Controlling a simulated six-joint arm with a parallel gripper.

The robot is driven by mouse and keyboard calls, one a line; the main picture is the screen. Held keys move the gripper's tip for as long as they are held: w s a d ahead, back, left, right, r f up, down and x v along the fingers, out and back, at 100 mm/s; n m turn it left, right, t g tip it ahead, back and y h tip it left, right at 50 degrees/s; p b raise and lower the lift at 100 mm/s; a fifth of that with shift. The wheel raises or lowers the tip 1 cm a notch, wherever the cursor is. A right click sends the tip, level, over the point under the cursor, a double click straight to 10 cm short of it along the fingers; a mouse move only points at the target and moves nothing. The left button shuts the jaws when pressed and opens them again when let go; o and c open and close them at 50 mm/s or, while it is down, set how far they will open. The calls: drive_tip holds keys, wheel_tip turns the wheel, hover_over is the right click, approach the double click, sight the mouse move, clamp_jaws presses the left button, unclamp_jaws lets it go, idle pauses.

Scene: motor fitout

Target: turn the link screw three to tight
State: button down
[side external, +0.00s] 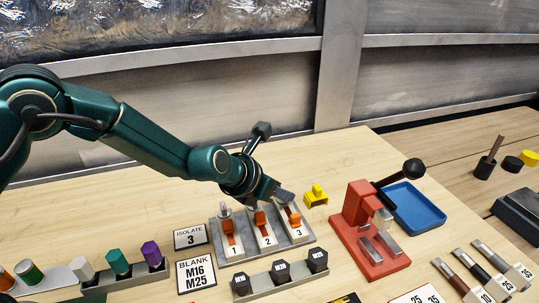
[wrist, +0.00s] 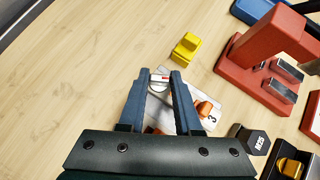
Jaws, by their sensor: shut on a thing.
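The grey link block (side external: 225,258) stands mid-table with positions marked 1, 2 and 3, each with an orange link. Link three (side external: 295,219) is at the block's right end, and its orange part (wrist: 204,108) also shows in the wrist view beside the figure 3. My gripper (side external: 285,196) is over the far end of position three. In the wrist view my gripper (wrist: 161,76) is shut on a small pale round head with a red mark, link screw three (wrist: 159,84). The screw's shank is hidden, so I cannot tell how far in it sits.
A yellow piece (side external: 316,197) stands just behind the block. A red press (side external: 368,230) with a black-knobbed lever and a blue tray (side external: 412,208) are to the right. Black blank plugs (side external: 281,270) stand in front; signs (side external: 191,237) lie to the left.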

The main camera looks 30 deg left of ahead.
drive_tip(key=c, duration=0.6)
unclamp_jaws()
drive_tip(key=shift+v, duration=2.55)
